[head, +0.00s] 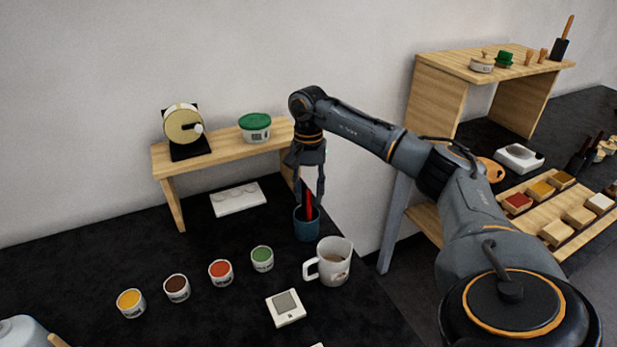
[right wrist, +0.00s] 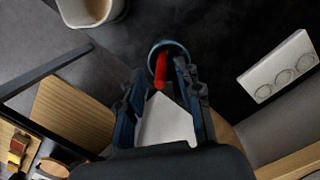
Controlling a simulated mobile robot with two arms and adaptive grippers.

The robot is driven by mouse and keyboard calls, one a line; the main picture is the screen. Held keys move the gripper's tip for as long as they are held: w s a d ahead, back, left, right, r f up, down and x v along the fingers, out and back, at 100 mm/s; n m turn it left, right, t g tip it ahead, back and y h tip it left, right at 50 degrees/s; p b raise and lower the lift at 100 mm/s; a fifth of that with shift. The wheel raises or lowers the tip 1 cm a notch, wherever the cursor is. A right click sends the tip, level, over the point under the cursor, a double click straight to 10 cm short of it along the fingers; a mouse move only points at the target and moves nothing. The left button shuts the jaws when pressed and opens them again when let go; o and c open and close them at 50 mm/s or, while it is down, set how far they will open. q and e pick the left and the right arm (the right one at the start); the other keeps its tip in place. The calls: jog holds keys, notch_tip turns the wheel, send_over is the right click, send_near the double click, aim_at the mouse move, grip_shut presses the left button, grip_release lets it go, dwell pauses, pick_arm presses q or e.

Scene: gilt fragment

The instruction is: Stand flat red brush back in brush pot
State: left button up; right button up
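The red brush (head: 309,206) stands in the dark blue brush pot (head: 306,228), its lower end hidden inside. My right gripper (head: 309,192) points down just above the pot, its fingers spread on either side of the brush. In the right wrist view the red part of the brush (right wrist: 161,70) reaches into the round pot rim (right wrist: 153,53), with gaps to both fingers (right wrist: 160,82). A pale flat shape between the fingers may be the brush's wide end; I cannot tell. My left gripper is out of view.
A white mug (head: 335,262) stands close to the pot, front right. Several small paint cups, such as the green one (head: 262,258), line the black table. A low wooden shelf (head: 222,153) is behind. A white square device (head: 286,307) lies in front.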

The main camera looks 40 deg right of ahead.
notch_tip(320, 180, up, 12)
jog(key=w+b, duration=0.1)
jog(key=shift+d, duration=0.45)
jog(key=shift+f, duration=0.1)
